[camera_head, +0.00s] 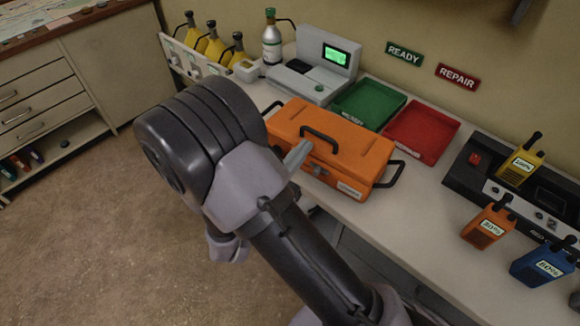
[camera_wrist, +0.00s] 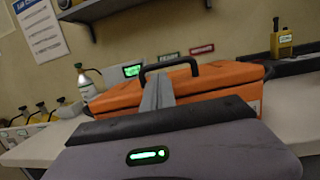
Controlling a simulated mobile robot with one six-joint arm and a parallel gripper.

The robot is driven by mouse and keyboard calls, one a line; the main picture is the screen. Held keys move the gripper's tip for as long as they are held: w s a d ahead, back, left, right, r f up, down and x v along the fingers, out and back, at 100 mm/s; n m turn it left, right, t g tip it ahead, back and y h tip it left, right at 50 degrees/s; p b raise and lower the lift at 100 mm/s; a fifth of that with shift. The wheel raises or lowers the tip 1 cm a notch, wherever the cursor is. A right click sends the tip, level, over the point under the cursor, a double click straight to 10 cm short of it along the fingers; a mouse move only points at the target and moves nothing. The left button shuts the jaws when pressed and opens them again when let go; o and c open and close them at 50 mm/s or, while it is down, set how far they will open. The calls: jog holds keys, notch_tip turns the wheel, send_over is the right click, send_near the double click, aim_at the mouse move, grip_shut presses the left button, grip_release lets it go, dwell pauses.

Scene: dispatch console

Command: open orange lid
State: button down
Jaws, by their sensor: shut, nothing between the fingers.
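An orange case (camera_head: 345,168) with an orange lid (camera_head: 345,133) lies on the white counter. The lid looks down on the case, with a black handle (camera_head: 318,133) on it and black handles at the case's ends. My gripper (camera_head: 303,148) is at the front of the case, left of a grey latch. Its fingers are together and hold nothing. In the wrist view my gripper (camera_wrist: 158,82) points at the front of the lid (camera_wrist: 205,82), below the handle (camera_wrist: 168,66). I cannot tell whether the fingertips touch the lid.
A green tray (camera_head: 368,103) and a red tray (camera_head: 422,132) lie behind the case. A grey device (camera_head: 318,75) and a bottle (camera_head: 271,42) stand at the back left. Orange (camera_head: 485,228) and blue (camera_head: 540,264) radios stand on the right, by a black charger (camera_head: 478,180).

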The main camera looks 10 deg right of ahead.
jog(key=shift+w+d+r, duration=0.15)
jog(key=shift+w+d, duration=0.25)
